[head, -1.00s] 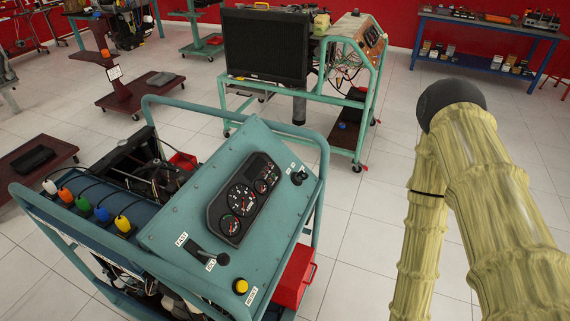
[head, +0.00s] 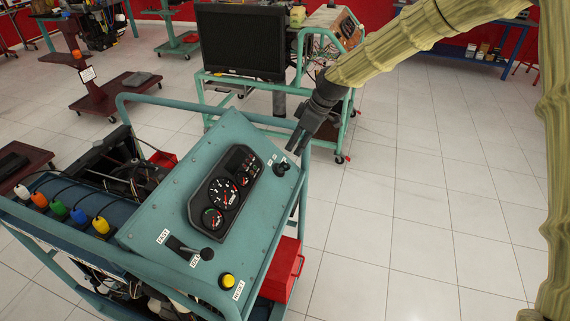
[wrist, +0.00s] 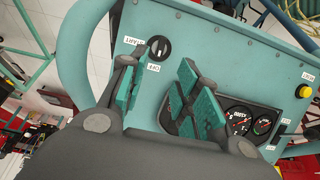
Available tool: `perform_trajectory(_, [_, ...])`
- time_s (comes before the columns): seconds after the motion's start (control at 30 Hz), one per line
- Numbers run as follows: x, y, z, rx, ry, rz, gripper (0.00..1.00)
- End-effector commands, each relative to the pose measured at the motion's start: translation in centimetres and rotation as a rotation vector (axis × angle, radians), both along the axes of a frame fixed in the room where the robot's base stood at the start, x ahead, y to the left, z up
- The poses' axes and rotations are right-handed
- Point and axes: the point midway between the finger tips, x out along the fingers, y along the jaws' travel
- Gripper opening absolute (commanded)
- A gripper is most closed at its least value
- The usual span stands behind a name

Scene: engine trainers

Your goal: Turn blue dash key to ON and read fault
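The teal dash panel (head: 165,210) on the engine trainer carries a black key switch (head: 281,168) near its top right corner.
A yellow button (head: 227,281) and a black throttle lever (head: 205,254) are on the panel's near end. A teal tube frame (head: 150,98) curves around the panel. A dark monitor (head: 240,41) stands behind. The tiled floor at right is clear.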

Motion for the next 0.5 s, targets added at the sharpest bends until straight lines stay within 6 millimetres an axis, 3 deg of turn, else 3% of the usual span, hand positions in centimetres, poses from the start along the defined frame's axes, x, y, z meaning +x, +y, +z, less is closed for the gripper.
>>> perform_trajectory(0.17, [0.3,0.5,-0.7,-0.001,-0.001,0.009,0.32])
perform_trajectory(0.5, [0.8,2.2,-5.1,-0.002,0.001,0.007,0.32])
